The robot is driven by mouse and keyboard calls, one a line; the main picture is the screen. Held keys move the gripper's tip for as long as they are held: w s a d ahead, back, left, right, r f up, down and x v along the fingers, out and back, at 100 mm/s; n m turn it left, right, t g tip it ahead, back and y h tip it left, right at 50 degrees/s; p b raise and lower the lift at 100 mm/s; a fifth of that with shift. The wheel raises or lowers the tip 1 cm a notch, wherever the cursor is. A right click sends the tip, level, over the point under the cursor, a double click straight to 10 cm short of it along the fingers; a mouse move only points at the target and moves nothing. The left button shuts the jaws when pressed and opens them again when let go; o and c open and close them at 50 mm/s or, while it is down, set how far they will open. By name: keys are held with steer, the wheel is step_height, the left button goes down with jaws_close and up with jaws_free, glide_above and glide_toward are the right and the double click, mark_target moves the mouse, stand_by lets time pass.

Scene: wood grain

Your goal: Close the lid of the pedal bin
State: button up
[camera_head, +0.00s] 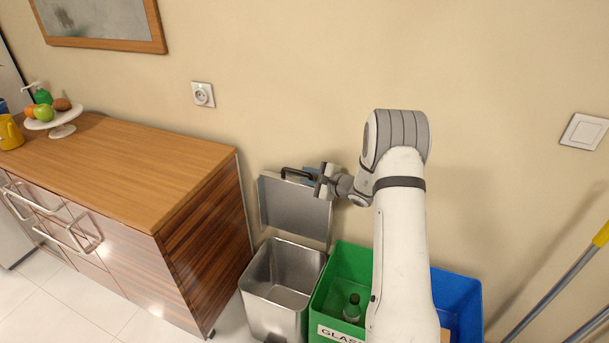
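The pedal bin (272,318) is a square metal bin standing on the floor between the cabinet and a green crate. Its grey lid (292,212) stands open, raised nearly upright at the back against the wall side. The bin's inside looks empty.
A green crate (318,300) labelled for glass, with a bottle (352,308) in it, stands right of the bin. A blue crate (468,295) is partly behind my arm. A wooden cabinet (130,170) stands close on the left. The wall is just behind the lid.

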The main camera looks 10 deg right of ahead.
steer(key=shift+x, duration=1.05)
steer(key=shift+c, duration=0.2)
jaws_close()
steer(key=shift+s+d, duration=0.1)
